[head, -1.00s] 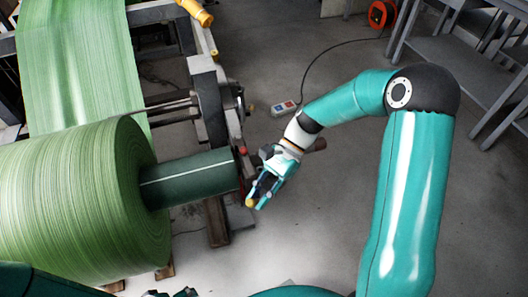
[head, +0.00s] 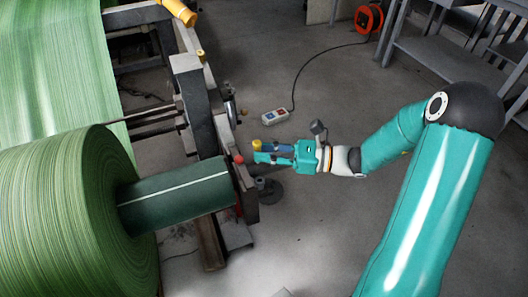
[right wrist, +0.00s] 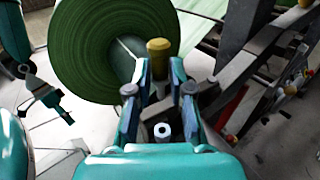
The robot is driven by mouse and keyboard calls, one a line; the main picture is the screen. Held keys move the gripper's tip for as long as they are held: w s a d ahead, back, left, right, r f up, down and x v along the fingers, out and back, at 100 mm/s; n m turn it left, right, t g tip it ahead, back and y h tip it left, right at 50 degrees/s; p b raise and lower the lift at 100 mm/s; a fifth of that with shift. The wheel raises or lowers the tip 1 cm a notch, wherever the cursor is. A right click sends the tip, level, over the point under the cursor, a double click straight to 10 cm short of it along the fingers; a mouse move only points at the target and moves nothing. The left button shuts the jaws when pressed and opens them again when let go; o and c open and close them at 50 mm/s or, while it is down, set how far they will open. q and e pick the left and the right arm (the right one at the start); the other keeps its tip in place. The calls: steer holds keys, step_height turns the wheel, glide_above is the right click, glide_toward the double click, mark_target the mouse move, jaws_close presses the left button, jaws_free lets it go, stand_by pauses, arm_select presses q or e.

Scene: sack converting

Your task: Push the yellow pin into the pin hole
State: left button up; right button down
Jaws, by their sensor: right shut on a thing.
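In the head view my right gripper (head: 258,153) points left beside the end frame of the roll stand. It is shut on the yellow pin (head: 257,145), whose yellow head shows at the fingertips. In the right wrist view the pin's round yellow head (right wrist: 159,46) stands between the tips of my right gripper (right wrist: 159,75). I cannot make out the pin hole. My left gripper (right wrist: 48,95) shows at the left of the right wrist view, well apart from the pin; its finger opening is unclear.
A large green roll (head: 60,220) with a dark green core (head: 180,195) lies at the left. The grey stand frame (head: 195,105) and a red knob (head: 238,159) are close to my right gripper.

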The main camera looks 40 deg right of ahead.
step_height(320, 180, down, 6)
steer(key=b, duration=0.4)
steer(key=shift+s, duration=0.2)
steer(key=shift+p, duration=0.45)
stand_by(1.7)
steer(key=shift+f+b, duration=0.8)
steer(key=shift+f, duration=0.35)
stand_by(0.3)
steer(key=c, duration=1.4)
jaws_free()
steer(key=shift+o, duration=0.6)
